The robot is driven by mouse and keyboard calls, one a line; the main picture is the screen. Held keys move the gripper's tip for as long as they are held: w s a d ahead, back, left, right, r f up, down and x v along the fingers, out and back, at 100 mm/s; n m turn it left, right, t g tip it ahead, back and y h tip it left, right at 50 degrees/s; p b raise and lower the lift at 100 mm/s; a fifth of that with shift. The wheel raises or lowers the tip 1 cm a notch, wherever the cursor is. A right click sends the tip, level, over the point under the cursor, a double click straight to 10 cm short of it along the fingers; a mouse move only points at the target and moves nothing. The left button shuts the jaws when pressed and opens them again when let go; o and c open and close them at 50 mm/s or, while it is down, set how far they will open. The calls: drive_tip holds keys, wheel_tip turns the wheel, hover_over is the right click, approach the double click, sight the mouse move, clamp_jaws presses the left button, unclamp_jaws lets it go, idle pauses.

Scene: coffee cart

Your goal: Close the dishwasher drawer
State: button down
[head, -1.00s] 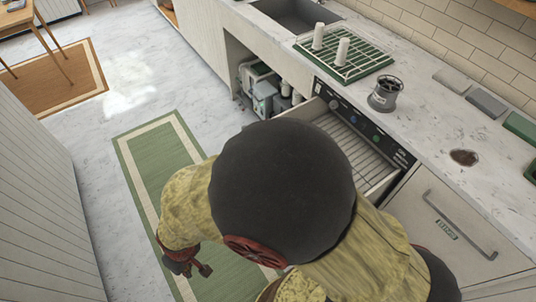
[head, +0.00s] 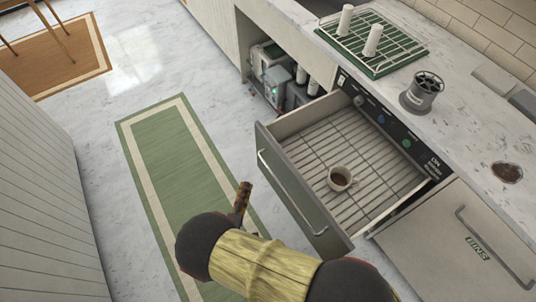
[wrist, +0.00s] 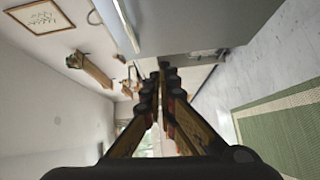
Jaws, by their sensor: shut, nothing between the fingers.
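The dishwasher drawer (head: 290,193) is pulled out from under the counter, its grey-green front with a long handle (head: 287,190) facing left. A cup (head: 341,178) with dark liquid sits on the wire rack inside. My gripper (head: 243,194) is shut and empty in front of the drawer, apart from its front, above the green rug. In the wrist view my gripper (wrist: 164,68) points past a grey panel with a pale bar at the top, which looks like the drawer front and handle.
An open bay with bins (head: 275,75) lies left of the drawer. A closed bins door (head: 460,240) is at right. The floor by the green rug (head: 170,170) is clear.

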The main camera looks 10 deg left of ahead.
sight(261, 158)
drive_tip(key=w+d+b, duration=0.1)
drive_tip(key=w+b, duration=0.1)
drive_tip(key=w, duration=0.4)
drive_tip(key=w+d+r+n+b, duration=0.1)
drive_tip(key=w+b, duration=0.2)
drive_tip(key=w, duration=0.3)
drive_tip(key=shift+w+d, duration=0.3)
drive_tip(key=shift+w, duration=0.1)
